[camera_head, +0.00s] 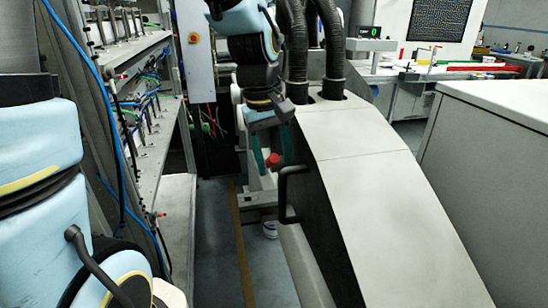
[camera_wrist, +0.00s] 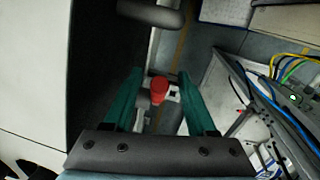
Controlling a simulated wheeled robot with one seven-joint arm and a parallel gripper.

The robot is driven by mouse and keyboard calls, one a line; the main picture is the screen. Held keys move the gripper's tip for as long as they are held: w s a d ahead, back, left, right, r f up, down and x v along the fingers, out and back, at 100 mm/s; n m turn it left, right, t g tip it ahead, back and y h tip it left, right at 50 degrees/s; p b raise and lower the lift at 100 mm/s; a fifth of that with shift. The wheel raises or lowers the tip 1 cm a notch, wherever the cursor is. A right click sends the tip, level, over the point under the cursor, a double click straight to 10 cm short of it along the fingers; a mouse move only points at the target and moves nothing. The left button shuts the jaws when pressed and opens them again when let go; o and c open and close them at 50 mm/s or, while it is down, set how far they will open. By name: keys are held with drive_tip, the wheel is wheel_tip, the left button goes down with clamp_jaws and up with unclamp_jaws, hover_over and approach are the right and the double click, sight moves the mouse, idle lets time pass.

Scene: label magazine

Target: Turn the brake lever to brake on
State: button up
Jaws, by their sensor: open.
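The brake lever shows as a red knob (camera_wrist: 159,88) between my gripper's two green fingers in the wrist view. Part of a grey shaft shows by it. The red knob (camera_head: 273,160) also shows in the head view, beside the dark side of the white machine cover. My gripper (camera_wrist: 160,73) is open, with a gap visible on both sides of the knob, and seems not to touch it. In the head view my gripper (camera_head: 273,166) points down around the knob. The lever's base and any brake marking cannot be made out.
A black handle (camera_head: 288,194) stands out from the side of the white cover (camera_head: 360,195), close to my gripper. At the left is a rack (camera_head: 155,150) with cables and hoses. A white cabinet (camera_head: 490,170) stands at the right. Floor (camera_head: 215,250) shows between rack and cover.

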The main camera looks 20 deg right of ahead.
drive_tip(key=shift+c, duration=0.4)
clamp_jaws()
idle(1.0)
